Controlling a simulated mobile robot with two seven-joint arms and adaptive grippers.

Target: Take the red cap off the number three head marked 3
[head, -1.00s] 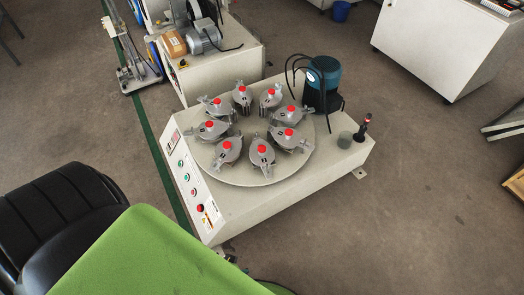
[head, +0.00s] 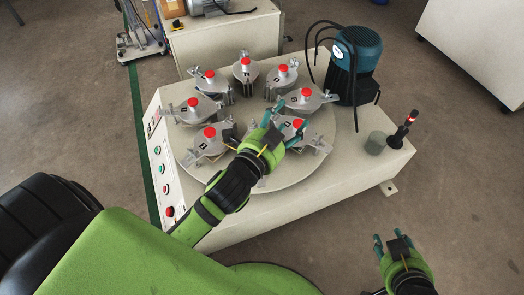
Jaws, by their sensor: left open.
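Several grey heads with red caps stand in a ring on a round plate (head: 325,130) on the cream machine. Small dark number plates are on the heads, too small to read, so I cannot tell which is number three. My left gripper (head: 288,116) is open over the near right of the ring. A red cap (head: 297,122) shows beside its fingers; I cannot tell if they touch. My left forearm hides part of the near side of the ring. Other caps (head: 210,132) and (head: 306,92) are in place. My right gripper (head: 393,241) is open and empty over the floor at lower right.
A blue-green motor (head: 357,60) with black cables stands behind the ring at right. A grey cylinder (head: 375,143) and a red-topped black post (head: 402,130) stand at the machine's right end. A button panel (head: 163,165) is at its left end.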

